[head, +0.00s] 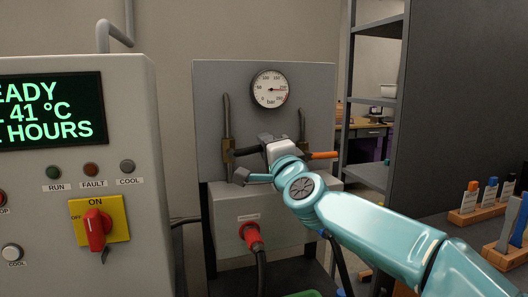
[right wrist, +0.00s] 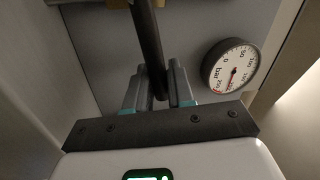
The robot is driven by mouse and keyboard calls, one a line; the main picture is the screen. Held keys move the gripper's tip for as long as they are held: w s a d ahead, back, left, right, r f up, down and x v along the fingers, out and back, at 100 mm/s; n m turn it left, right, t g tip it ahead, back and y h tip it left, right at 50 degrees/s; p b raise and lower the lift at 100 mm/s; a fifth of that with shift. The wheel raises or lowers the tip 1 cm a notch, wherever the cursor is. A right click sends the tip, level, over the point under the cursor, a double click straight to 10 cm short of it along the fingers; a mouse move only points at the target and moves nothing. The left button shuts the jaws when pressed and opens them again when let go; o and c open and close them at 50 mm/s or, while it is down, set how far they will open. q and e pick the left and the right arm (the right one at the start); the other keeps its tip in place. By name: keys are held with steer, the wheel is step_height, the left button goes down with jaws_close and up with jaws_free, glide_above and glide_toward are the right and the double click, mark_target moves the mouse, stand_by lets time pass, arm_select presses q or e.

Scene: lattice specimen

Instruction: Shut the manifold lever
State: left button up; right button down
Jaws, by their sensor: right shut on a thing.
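The manifold lever (head: 248,151) is a dark bar that runs roughly level to the right from a brass valve body (head: 228,156) on an upright pipe. An orange end (head: 323,155) shows right of my gripper, in line with the bar. My right gripper (head: 279,143) is shut on the lever along its length, and its own body hides the middle of the bar. In the right wrist view the dark lever (right wrist: 149,45) passes between the two fingers of my right gripper (right wrist: 158,88). My left gripper is not in view.
A pressure gauge (head: 272,89) is on the grey panel (head: 213,85) above the lever; it also shows in the right wrist view (right wrist: 232,67). A red plug (head: 251,236) sits below. A control cabinet (head: 150,150) stands left.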

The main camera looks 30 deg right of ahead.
steer(key=shift+f+m+h+b, duration=0.3)
steer(key=shift+f+m+b, duration=0.35)
steer(key=shift+m, duration=0.45)
steer(key=shift+f, duration=0.1)
steer(key=c, duration=1.1)
jaws_free()
steer(key=shift+s+a+f, duration=0.1)
steer(key=shift+s, duration=0.35)
steer(key=v, duration=1.5)
steer(key=shift+s+b, duration=0.2)
steer(key=shift+b, duration=0.15)
